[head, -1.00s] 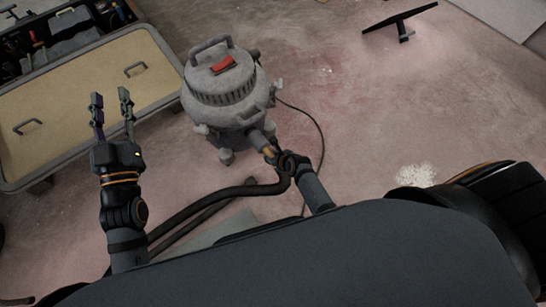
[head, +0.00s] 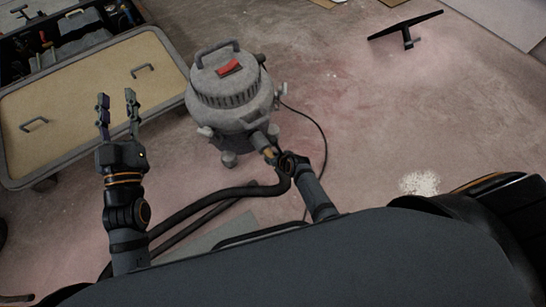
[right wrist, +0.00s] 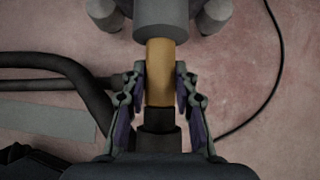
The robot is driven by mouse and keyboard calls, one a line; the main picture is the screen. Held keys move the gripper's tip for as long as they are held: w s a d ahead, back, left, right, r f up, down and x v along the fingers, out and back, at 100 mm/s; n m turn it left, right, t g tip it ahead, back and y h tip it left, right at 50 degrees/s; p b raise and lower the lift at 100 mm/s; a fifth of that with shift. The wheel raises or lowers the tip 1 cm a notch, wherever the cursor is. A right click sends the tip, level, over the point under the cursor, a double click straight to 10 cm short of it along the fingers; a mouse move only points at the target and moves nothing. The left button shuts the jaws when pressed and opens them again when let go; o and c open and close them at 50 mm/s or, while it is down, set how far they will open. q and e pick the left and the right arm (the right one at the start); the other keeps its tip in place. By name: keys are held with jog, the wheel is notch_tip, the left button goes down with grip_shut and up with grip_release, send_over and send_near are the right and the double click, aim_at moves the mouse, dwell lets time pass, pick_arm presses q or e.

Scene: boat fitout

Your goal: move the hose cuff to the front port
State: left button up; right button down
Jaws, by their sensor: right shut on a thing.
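The hose cuff is a tan-orange cylinder (right wrist: 160,72) with a black hose end (right wrist: 159,121) below it in the right wrist view. Its upper end meets a grey port (right wrist: 160,20) on the shop vacuum; I cannot tell how deep it sits. In the head view the grey vacuum (head: 232,105) stands upright on the floor. My right gripper (right wrist: 160,80) has its fingers on both sides of the cuff and is shut on it. In the head view this gripper (head: 272,153) is small and partly hidden. My left gripper (head: 117,101) is open and empty, left of the vacuum.
A black hose (head: 215,201) curves left from the cuff. A thin cable (head: 323,140) loops on the floor right of the vacuum. A grey-rimmed case (head: 85,106) is at the left, a black floor tool (head: 405,27) at upper right. The floor at right is mostly clear.

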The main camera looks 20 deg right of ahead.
jog(key=shift+w+a+r, duration=0.1)
jog(key=shift+w+r, duration=0.2)
jog(key=shift+w, duration=0.1)
jog(key=c, duration=1.4)
grip_release()
jog(key=shift+c, duration=0.2)
jog(key=o, duration=0.5)
jog(key=shift+f, duration=0.15)
jog(key=shift+s, duration=0.1)
jog(key=shift+s, duration=0.1)
jog(key=shift+s+r, duration=0.25)
jog(key=v, duration=1.1)
jog(key=shift+r, duration=0.1)
